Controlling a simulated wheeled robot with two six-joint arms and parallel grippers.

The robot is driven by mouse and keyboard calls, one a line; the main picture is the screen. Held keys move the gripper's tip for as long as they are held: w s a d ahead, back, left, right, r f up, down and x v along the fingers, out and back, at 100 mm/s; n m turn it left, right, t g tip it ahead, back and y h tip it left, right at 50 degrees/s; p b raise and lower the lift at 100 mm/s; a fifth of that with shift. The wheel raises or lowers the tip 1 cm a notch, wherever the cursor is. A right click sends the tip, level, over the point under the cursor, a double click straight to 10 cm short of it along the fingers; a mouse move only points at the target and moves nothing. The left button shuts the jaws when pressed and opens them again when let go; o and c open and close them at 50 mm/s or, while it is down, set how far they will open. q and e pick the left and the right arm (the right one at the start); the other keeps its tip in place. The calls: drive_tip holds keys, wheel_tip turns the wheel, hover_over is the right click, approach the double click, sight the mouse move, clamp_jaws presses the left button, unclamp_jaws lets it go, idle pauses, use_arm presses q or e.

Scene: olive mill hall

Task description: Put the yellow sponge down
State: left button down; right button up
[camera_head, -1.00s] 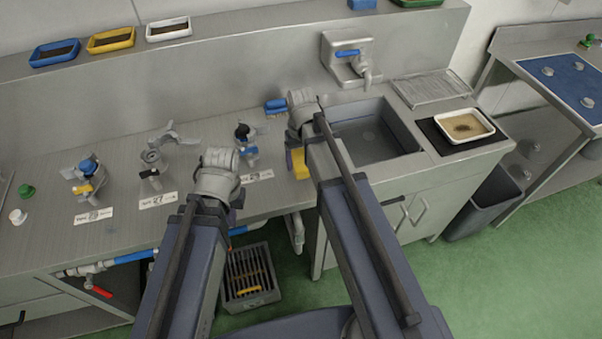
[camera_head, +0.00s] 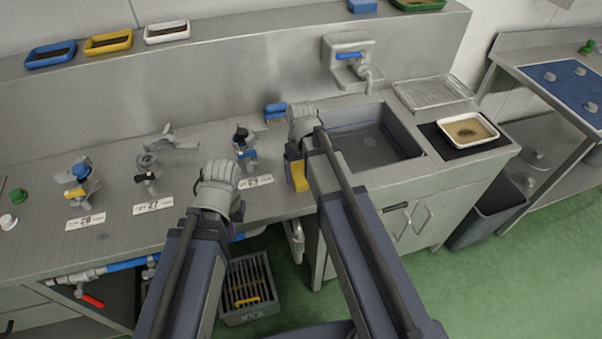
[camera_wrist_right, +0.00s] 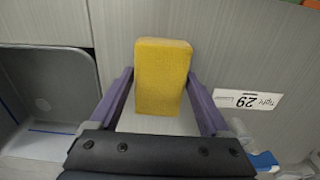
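The yellow sponge (camera_head: 299,174) is at my right gripper (camera_head: 298,160), over the counter strip left of the sink. In the right wrist view the sponge (camera_wrist_right: 162,78) stands between the two purple fingers (camera_wrist_right: 161,74), whose tips meet its sides. I cannot tell whether its underside touches the counter.
The sink (camera_head: 375,145) is right of the sponge, with a tray on a black mat (camera_head: 432,136) beyond. Valves (camera_head: 243,145) with number labels stand along the counter (camera_head: 110,170) to the left. A blue brush-like object (camera_head: 275,111) lies behind. A grated bin (camera_head: 248,285) is on the floor.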

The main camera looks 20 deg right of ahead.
sight(301, 172)
drive_tip(key=shift+o, duration=1.1)
wheel_tip(301, 172, up, 12)
drive_tip(key=p, duration=1.2)
use_arm(q)
wheel_tip(301, 172, up, 12)
drive_tip(key=shift+r, duration=0.15)
use_arm(e)
drive_tip(key=s+a+n+h, duration=0.1)
drive_tip(key=s+a+n, duration=0.2)
drive_tip(key=s+a, duration=0.7)
drive_tip(key=s, duration=0.4)
drive_tip(key=shift+s+a+r, duration=0.15)
drive_tip(key=shift+a+r, duration=0.05)
drive_tip(key=shift+a, duration=0.05)
drive_tip(key=shift+f, duration=0.1)
